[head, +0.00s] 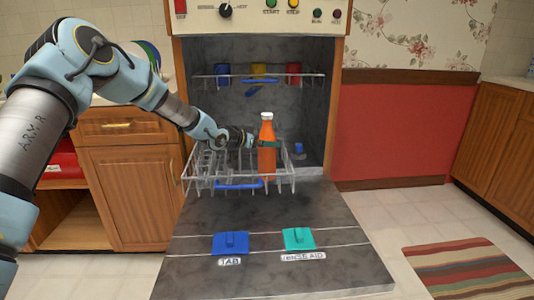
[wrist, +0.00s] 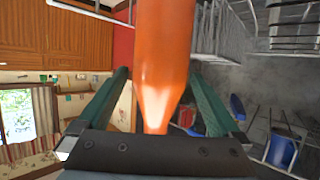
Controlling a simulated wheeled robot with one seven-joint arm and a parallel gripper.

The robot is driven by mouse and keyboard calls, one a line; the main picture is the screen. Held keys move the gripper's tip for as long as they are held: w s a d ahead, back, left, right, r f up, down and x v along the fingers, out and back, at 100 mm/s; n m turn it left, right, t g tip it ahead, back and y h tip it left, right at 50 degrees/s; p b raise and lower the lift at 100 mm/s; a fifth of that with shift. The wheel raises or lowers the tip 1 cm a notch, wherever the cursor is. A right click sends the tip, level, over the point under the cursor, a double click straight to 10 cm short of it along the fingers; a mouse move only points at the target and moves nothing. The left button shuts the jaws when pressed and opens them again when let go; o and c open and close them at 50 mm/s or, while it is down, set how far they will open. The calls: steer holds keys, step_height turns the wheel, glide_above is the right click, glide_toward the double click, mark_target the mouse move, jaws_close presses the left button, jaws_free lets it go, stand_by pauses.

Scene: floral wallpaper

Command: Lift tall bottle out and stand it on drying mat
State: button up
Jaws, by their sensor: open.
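The tall orange bottle (head: 266,160) stands upright at the right of the pulled-out lower dishwasher rack (head: 205,183). It has a pale cap. My gripper (head: 266,143) reaches it from the left at the upper body, just below the neck. In the wrist view the bottle (wrist: 162,55) lies between the two green fingers of my gripper (wrist: 160,82). The fingers are open, one on each side, with a visible gap on the left; contact on the right is unclear. I cannot make out a drying mat in either view.
The open dishwasher door (head: 270,266) carries a blue lid (head: 230,243) and a teal lid (head: 298,238). The upper rack (head: 300,77) above holds blue, yellow and red cups. A striped rug (head: 465,270) lies on the floor at right. Wooden cabinets (head: 130,190) stand at left.

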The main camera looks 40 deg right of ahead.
steer(key=x, duration=0.5)
steer(key=shift+c, duration=0.2)
steer(key=shift+r, duration=0.1)
jaws_close()
stand_by(0.5)
